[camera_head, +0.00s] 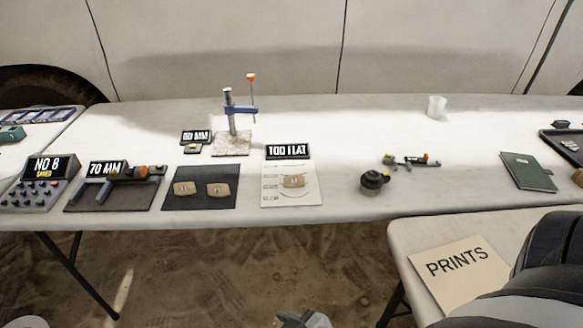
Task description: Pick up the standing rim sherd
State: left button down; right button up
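Three small tan sherds with pale labels show in the head view. One sherd (292,181) is on a white printed sheet (291,198) below a black sign that seems to read "TOO FLAT". Two more, a left sherd (184,189) and a right sherd (219,190), are side by side on a black mat (201,204). At this size I cannot tell for sure which one is the standing rim sherd. No gripper is near any of them.
A clamp stand (232,120) rises behind the mat. A "70 MM" gauge (112,187) and a "NO 8" button box (44,183) are left. A "PRINTS" folder (462,275) lies in front.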

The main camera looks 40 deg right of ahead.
aim_at(296, 180)
jog(key=z, duration=1.15)
jog(key=i, duration=0.1)
